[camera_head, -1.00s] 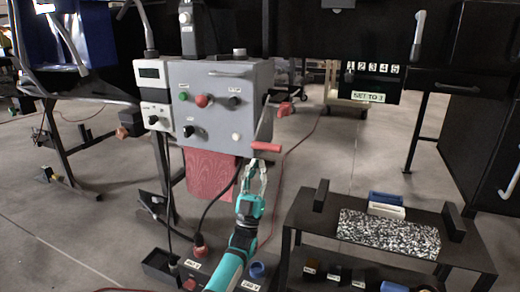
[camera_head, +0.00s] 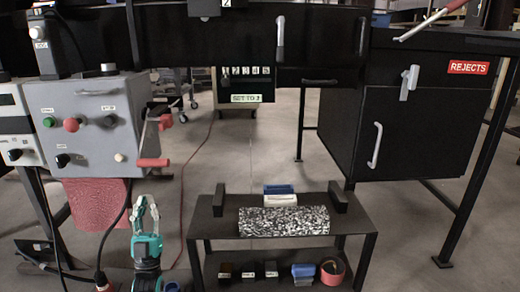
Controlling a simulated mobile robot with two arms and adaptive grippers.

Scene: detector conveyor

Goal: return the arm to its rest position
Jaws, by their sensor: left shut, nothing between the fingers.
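My left gripper (camera_head: 145,203), with pale fingers on a teal wrist, is at the lower left of the head view. It is shut and empty. It stands upright below the red crank handle (camera_head: 153,162) of the grey control box (camera_head: 92,135), with a gap between fingertips and handle. Only the wrist end of my left arm shows; the rest is cut off by the bottom edge. My right gripper is not in view.
A black bench (camera_head: 213,228) with a speckled block (camera_head: 284,221) stands right of the gripper. A red mesh bin (camera_head: 97,204) and hanging cables are on its left. A black cabinet (camera_head: 412,135) stands at right. Floor (camera_head: 420,222) is open between bench and cabinet.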

